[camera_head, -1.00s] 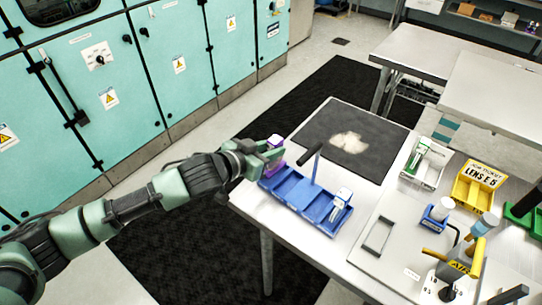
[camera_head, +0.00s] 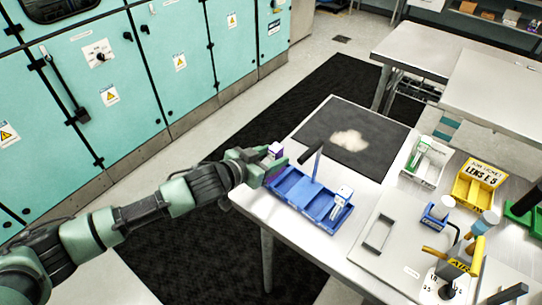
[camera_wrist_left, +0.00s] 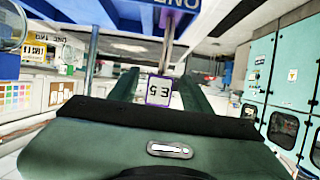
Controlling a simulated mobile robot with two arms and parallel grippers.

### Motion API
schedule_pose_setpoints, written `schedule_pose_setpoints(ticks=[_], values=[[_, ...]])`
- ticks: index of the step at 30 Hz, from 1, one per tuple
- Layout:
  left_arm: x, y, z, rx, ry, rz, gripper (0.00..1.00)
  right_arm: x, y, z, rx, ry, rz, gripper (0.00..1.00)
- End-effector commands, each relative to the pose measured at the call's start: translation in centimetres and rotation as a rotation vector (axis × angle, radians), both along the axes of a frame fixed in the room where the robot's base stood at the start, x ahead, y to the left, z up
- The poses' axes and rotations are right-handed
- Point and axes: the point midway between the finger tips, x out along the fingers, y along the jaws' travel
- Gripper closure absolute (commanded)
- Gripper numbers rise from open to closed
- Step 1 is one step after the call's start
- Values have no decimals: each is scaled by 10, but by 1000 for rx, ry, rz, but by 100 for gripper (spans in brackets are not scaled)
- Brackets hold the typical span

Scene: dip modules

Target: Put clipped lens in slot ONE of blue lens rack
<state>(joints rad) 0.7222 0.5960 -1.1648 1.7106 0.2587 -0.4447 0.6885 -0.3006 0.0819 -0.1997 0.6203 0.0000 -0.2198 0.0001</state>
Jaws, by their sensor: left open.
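The blue lens rack (camera_head: 292,186) stands on the near left part of the table, with an upright blue handle and black grip. The clipped lens (camera_head: 275,150), white and purple, is at the rack's left end. My left gripper (camera_head: 263,167) is there, its green fingers open around the lens. In the left wrist view the lens (camera_wrist_left: 160,91) shows a label reading E5 upside down, between the two fingers. The rack (camera_wrist_left: 178,6), with an upside-down "ONE", is at the top of that view. The fingers hide the lens's lower part, so its seating is unclear. My right gripper is not in view.
Another white and blue clipped piece (camera_head: 341,198) stands in the rack's right end. A dark mat (camera_head: 372,158) lies behind. A white tray (camera_head: 424,164), a yellow job-ticket bin (camera_head: 478,185) and a bench fixture (camera_head: 382,234) stand to the right. Teal cabinets (camera_head: 110,70) line the left.

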Motion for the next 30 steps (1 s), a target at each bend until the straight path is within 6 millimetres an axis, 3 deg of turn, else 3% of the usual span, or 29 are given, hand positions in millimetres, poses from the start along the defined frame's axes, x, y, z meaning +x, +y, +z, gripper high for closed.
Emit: schedule_pose_setpoints(ticks=[5, 21, 30], values=[[-4, 4, 5, -1, 0, 0, 52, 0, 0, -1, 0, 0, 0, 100], [-75, 65, 42, 1, 1, 1, 52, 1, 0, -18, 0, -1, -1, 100], [-85, 72, 49, 0, 0, 0, 52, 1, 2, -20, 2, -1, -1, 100]])
